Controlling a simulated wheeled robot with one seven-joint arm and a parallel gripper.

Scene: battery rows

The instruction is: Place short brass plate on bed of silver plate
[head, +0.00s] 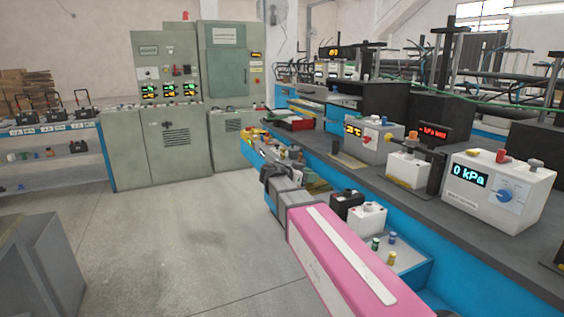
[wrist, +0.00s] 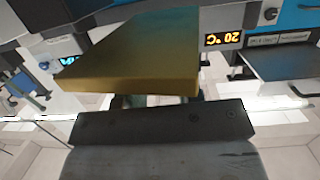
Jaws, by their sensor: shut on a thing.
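A brass plate (wrist: 135,55) fills the upper middle of the wrist view, flat, with its thick near edge facing the camera. My gripper (wrist: 150,101) is shut on it; the fingers are mostly hidden beneath the plate. In the head view my gripper (head: 290,178) is at the end of my pink arm, beside the bench's front edge, and a brownish part of the held plate (head: 318,187) shows there. I cannot make out the silver plate or its bed for certain in either view.
The long dark bench (head: 400,200) runs along the right with a 0 kPa box (head: 497,190), a smaller white box (head: 408,170) and a temperature box (head: 372,140). A red tray (head: 295,124) lies farther back. Open floor (head: 190,235) lies to the left.

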